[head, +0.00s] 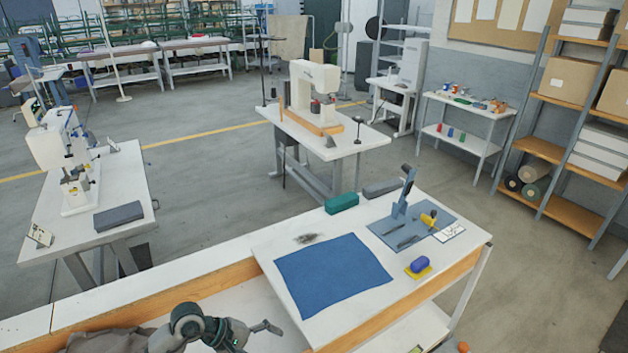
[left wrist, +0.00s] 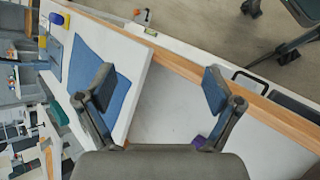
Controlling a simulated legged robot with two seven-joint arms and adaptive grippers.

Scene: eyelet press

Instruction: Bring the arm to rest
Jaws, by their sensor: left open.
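My left gripper (head: 264,329) is at the bottom of the head view, over the lower white surface in front of the table board. In the left wrist view my left gripper (left wrist: 160,88) has its two fingers spread wide with nothing between them. It is apart from the blue cloth (head: 333,273), which lies flat on the white board; the cloth also shows in the left wrist view (left wrist: 88,60), partly behind a finger. The eyelet press (head: 400,203) stands upright on a blue-grey mat (head: 385,230) at the board's back right. My right gripper is not in view.
A blue block on a yellow base (head: 420,266) sits right of the cloth. A green box (head: 341,203) and a grey box (head: 382,187) stand behind it. A yellow object (head: 429,218) and a white card (head: 448,233) lie near the press. A wooden edge (head: 400,303) borders the board.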

